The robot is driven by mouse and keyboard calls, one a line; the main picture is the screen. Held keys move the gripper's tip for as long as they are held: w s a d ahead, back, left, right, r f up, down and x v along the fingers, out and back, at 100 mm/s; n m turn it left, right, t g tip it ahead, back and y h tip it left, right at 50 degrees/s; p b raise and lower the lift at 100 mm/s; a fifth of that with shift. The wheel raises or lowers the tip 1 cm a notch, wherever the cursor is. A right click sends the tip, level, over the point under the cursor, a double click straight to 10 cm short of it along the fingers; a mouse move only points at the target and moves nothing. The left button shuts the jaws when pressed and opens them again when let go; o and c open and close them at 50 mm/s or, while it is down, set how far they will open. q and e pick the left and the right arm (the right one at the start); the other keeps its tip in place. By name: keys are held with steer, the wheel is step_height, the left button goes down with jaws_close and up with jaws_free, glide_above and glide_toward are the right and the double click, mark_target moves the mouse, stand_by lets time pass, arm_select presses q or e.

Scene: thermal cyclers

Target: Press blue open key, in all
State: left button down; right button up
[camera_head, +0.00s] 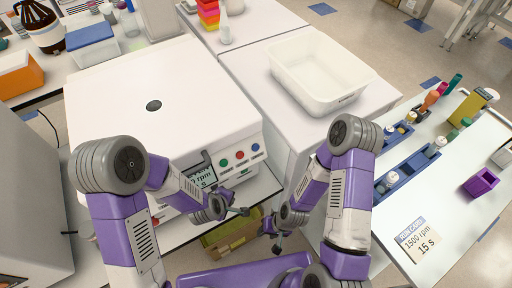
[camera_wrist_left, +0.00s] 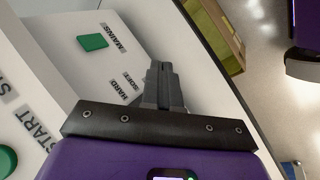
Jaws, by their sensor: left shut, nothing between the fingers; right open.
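The blue key (camera_head: 255,147) is the rightmost of three round keys on the front of the white machine (camera_head: 160,95); a red key (camera_head: 239,154) and a green key (camera_head: 223,162) are beside it. My left gripper (camera_head: 243,211) is shut and empty, low in front of the machine and below the keys, apart from the blue key. Its closed fingers (camera_wrist_left: 162,85) point at the SOFT and HARD labels in the left wrist view, where the blue key is not seen. My right gripper (camera_head: 273,241) is open and empty, right of the left one.
A display reading rpm (camera_head: 201,174) sits left of the keys. The left wrist view shows a green MAINS switch (camera_wrist_left: 92,42) and a green START key (camera_wrist_left: 6,161). A white basin (camera_head: 318,72) stands on the bench behind; a yellowish box (camera_head: 228,240) lies below. A card (camera_head: 418,240) lies on the right table.

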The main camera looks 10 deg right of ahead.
mark_target(256, 148)
arm_select(q)
steer(key=d+r+n+t+h, duration=0.3)
steer(key=d+r+n, duration=0.8)
steer(key=r, duration=0.8)
steer(key=d+t, duration=0.2)
steer(key=d, duration=0.1)
steer(key=shift+d, duration=0.35)
steer(key=shift+f, duration=0.1)
steer(key=w+a+f+b, duration=0.2)
steer(key=w+f+b, duration=0.1)
steer(key=w, duration=0.4)
steer(key=shift+w+a+f+b, duration=0.15)
steer(key=shift+a+f+b, duration=0.25)
steer(key=shift+b, duration=0.4)
steer(key=shift+w+a+f+b, duration=0.15)
steer(key=shift+w+b, duration=0.2)
steer(key=shift+b, duration=0.2)
